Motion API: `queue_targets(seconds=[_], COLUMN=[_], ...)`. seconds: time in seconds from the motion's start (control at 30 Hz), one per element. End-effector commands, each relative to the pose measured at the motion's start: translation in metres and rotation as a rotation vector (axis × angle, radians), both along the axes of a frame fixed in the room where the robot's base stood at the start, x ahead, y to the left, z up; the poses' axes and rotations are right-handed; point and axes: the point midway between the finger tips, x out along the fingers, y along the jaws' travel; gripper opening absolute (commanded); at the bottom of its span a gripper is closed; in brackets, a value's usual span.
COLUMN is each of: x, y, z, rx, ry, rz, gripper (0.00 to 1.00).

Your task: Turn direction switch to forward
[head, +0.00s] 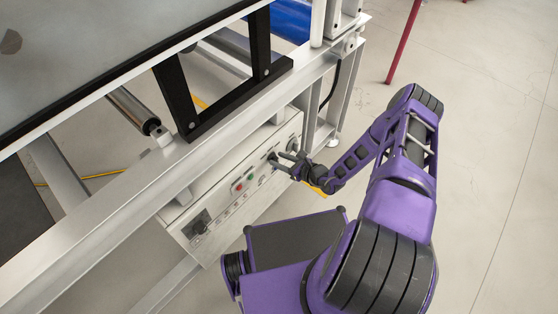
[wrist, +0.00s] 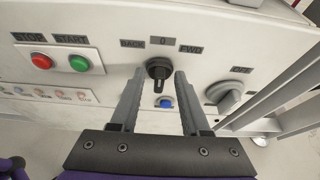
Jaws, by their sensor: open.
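The direction switch (wrist: 159,70) is a black rotary knob on the light control panel, under labels reading BACK, 0 and FWD. In the wrist view its handle hangs roughly straight down, in line with the 0 mark. My gripper (wrist: 154,75) is open, with one grey finger on each side of the knob. I cannot tell whether either finger touches it. In the head view my gripper (head: 283,163) is at the panel's right part, and the fingers largely hide the switch there.
A red STOP button (wrist: 41,61) and a green START button (wrist: 79,63) are left of the switch. A blue button (wrist: 166,103) sits just below it. A grey rotary knob (wrist: 230,96) is to the right. A metal frame beam (head: 150,190) runs above the panel.

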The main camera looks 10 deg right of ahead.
Motion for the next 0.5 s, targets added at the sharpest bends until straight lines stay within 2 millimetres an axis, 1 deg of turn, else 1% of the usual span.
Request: queue_targets(seconds=[0.1,0.33,0.37,0.5], x=[0.0041,0.0045,0.0045,0.0043], y=[0.0031,0.0032,0.0032,0.0031], z=[-0.0019,-0.0018,-0.0018,-0.0019], rx=[0.0,0.0,0.0,0.0], ry=[0.0,0.0,0.0,0.0], rz=[0.0,0.0,0.0,0.0], gripper=[0.46,0.46,0.44,0.19])
